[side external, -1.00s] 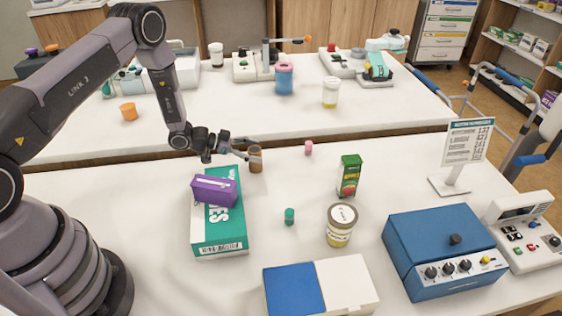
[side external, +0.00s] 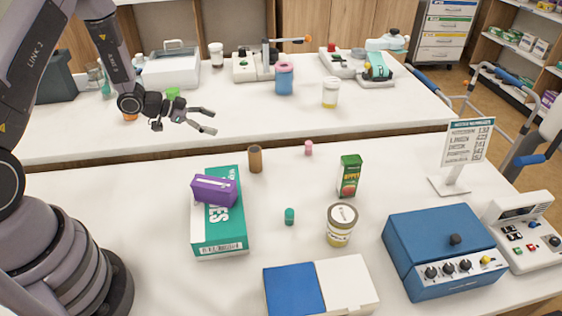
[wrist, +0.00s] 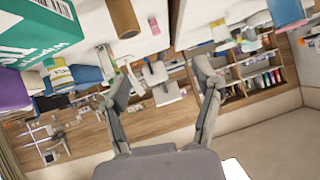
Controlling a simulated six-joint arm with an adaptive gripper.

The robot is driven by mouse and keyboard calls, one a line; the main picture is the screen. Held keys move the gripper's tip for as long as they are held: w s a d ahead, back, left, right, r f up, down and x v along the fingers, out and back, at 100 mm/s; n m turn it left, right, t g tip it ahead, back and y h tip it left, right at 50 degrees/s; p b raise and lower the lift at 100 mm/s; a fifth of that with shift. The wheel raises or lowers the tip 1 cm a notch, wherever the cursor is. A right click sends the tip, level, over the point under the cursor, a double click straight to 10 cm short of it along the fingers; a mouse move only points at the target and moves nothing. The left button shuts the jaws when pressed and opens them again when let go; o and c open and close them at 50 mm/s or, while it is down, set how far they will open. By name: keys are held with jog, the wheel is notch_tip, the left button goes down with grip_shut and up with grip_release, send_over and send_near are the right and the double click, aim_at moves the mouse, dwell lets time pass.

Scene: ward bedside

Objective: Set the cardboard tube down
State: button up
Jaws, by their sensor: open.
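The brown cardboard tube (side external: 255,159) stands upright on the near white table, just behind the green and white box. It also shows at the top of the wrist view (wrist: 124,18). My gripper (side external: 210,122) is open and empty, raised to the left of and behind the tube, clear of it. In the wrist view its two fingers (wrist: 160,85) are spread with nothing between them.
A green and white box (side external: 222,235) with a purple box (side external: 214,190) on top stands in front of the tube. A pink piece (side external: 308,148), a teal piece (side external: 289,216), a juice carton (side external: 349,176) and a jar (side external: 341,225) stand to the right.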

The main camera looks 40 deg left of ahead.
jog(key=s+a+r+n+y, duration=0.15)
jog(key=r+y, duration=0.25)
jog(key=r, duration=0.7)
jog(key=s+a+r+n+y, duration=0.1)
jog(key=s+r+n+y, duration=0.3)
jog(key=r, duration=0.7)
jog(key=s+d+r+n+g, duration=0.1)
jog(key=s+d+r+g, duration=0.1)
jog(key=s, duration=1)
jog(key=s+d+r+n+g, duration=0.1)
jog(key=s+d+r+n, duration=0.1)
jog(key=s+d+r, duration=0.2)
jog(key=s+d, duration=0.3)
jog(key=s, duration=0.5)
jog(key=shift+s+d+g+h, duration=0.15)
jog(key=shift+s+g+h, duration=0.25)
jog(key=shift+n, duration=0.25)
